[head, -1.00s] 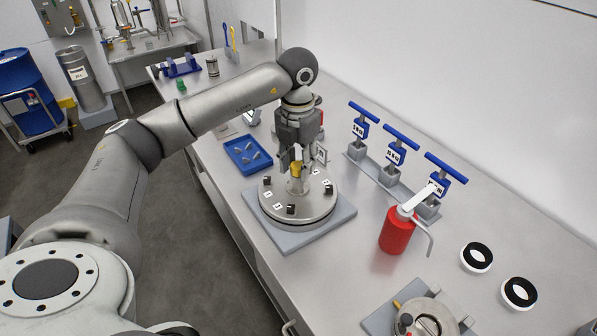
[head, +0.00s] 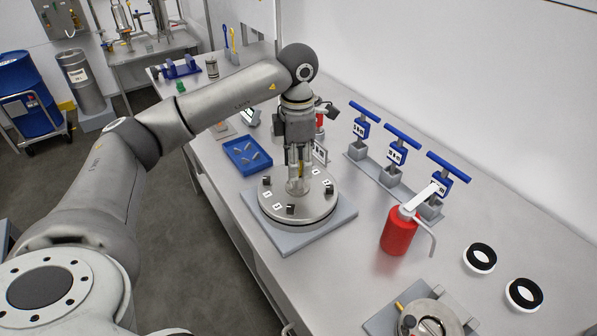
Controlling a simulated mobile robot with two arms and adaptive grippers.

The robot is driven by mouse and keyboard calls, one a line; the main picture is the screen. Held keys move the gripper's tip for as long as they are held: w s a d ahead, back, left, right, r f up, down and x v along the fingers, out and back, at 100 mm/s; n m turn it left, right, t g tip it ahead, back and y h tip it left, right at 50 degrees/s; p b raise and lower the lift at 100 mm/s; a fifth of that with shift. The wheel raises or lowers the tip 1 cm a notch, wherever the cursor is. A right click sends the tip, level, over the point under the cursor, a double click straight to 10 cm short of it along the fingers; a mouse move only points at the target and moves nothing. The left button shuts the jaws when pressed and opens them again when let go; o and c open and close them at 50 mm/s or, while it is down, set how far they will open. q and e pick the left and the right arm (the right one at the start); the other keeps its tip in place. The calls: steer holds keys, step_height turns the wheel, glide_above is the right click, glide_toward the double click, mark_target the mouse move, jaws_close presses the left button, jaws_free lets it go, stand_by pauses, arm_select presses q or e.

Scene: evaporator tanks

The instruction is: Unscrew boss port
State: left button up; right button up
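A round steel lid (head: 321,207) with several small dark clamps and numbered labels lies on a grey square base (head: 342,219) on the bench. A clear, round raised port (head: 298,187) stands at its centre. My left gripper (head: 300,172) points straight down over this port. A narrow strip of a yellow, brass-like fitting (head: 301,169) shows between its fingers, which hide most of it. The fingers are on either side of the fitting, but whether they touch it cannot be made out. My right gripper is out of view.
A blue tray (head: 232,150) with small parts lies left of the lid. Several blue T-handled tools (head: 397,152) stand in a rack at right, near a red bottle (head: 398,236). Black-and-white rings (head: 480,258) and another steel vessel (head: 428,318) lie nearer.

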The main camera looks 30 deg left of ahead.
arm_select(q)
steer(key=m, duration=0.4)
steer(key=shift+m+b, duration=0.3)
steer(key=shift+b, duration=0.1)
steer(key=m, duration=0.5)
steer(key=shift+m+b, duration=0.35)
steer(key=shift+m, duration=0.05)
jaws_close()
steer(key=n, duration=0.5)
steer(key=shift+p, duration=0.3)
steer(key=n, duration=0.3)
steer(key=shift+n+p, duration=0.35)
steer(key=shift+n, duration=0.85)
